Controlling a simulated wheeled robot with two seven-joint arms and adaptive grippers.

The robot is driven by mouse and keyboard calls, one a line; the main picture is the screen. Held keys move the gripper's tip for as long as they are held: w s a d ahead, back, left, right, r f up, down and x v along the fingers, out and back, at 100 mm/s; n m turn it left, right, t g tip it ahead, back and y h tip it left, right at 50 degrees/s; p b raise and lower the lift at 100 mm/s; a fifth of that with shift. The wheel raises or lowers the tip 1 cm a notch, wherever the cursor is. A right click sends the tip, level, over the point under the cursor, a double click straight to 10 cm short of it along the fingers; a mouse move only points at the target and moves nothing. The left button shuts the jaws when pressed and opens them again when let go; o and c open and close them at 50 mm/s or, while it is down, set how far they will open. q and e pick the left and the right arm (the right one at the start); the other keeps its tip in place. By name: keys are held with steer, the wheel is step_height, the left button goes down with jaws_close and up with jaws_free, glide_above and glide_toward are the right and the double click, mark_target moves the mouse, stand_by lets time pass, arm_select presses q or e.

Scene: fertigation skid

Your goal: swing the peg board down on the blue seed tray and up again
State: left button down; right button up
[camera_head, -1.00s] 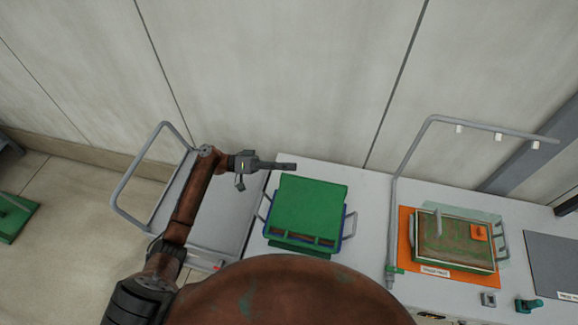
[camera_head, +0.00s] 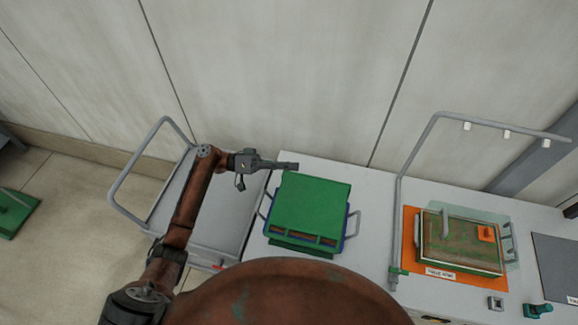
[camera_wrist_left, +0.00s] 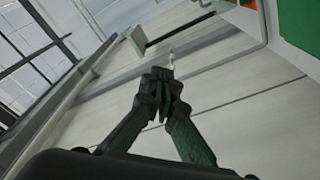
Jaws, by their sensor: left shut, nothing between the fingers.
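The green peg board (camera_head: 312,203) lies flat over the blue seed tray (camera_head: 350,226) on the white bench in the head view. My right gripper is not in view.
A grey cart (camera_head: 222,205) stands left of the bench under my left arm. To the right, a grey pipe frame (camera_head: 397,220) with nozzles rises beside a tray (camera_head: 462,245) on an orange mat (camera_head: 408,232). The wall is close behind.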

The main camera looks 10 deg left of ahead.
arm_select(q)
steer(key=a+f, duration=0.1)
steer(key=a, duration=1.1)
steer(key=shift+s+f, duration=0.1)
